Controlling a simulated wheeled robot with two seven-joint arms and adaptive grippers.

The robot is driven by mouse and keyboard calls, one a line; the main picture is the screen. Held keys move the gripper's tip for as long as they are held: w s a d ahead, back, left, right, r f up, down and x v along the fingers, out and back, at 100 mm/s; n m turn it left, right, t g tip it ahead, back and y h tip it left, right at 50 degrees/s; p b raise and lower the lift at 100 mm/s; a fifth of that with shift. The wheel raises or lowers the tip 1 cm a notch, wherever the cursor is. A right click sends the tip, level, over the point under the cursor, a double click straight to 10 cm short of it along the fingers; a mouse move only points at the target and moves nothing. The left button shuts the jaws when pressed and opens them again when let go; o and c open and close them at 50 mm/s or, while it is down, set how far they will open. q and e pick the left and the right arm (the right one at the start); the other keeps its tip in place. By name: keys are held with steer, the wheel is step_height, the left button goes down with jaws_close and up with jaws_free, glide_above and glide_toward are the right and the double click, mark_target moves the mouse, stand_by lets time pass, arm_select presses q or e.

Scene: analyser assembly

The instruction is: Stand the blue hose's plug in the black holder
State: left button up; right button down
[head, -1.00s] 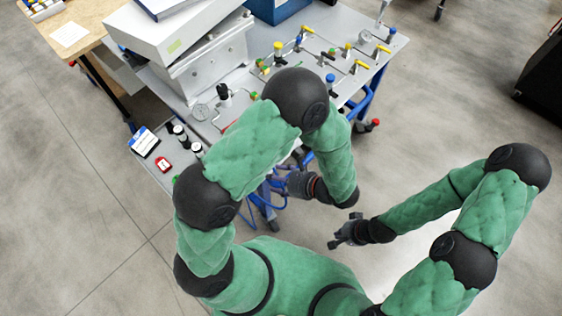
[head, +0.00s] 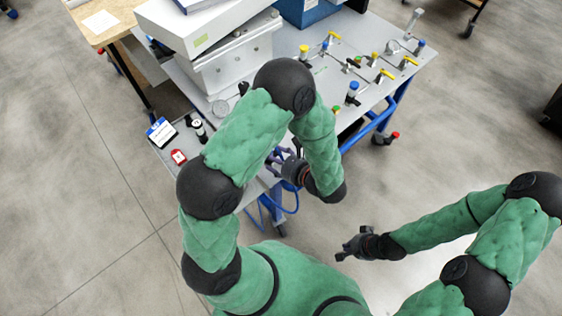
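The blue hose (head: 291,207) hangs in a loop below the table's front edge, under my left gripper. Its plug cannot be made out. My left gripper (head: 279,157) is at the table's front edge, partly behind my own arm; its fingers are too small to tell whether they are open or hold the plug. A small black piece, perhaps the black holder (head: 243,88), stands on the table by the grey metal block, partly covered by my arm. My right gripper (head: 343,249) is open and empty above the floor, away from the table.
The grey table (head: 335,75) carries several yellow- and blue-topped valve fittings at its right. A white analyser box (head: 205,35) sits on the block.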

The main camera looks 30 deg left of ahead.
arm_select(q)
steer(key=shift+a+f, duration=0.15)
steer(key=shift+a, duration=0.2)
steer(key=c, duration=1.3)
steer(key=shift+r+p, duration=1.75)
steer(key=shift+r, duration=0.55)
steer(key=shift+w+d+r, duration=0.1)
steer(key=shift+w, duration=0.05)
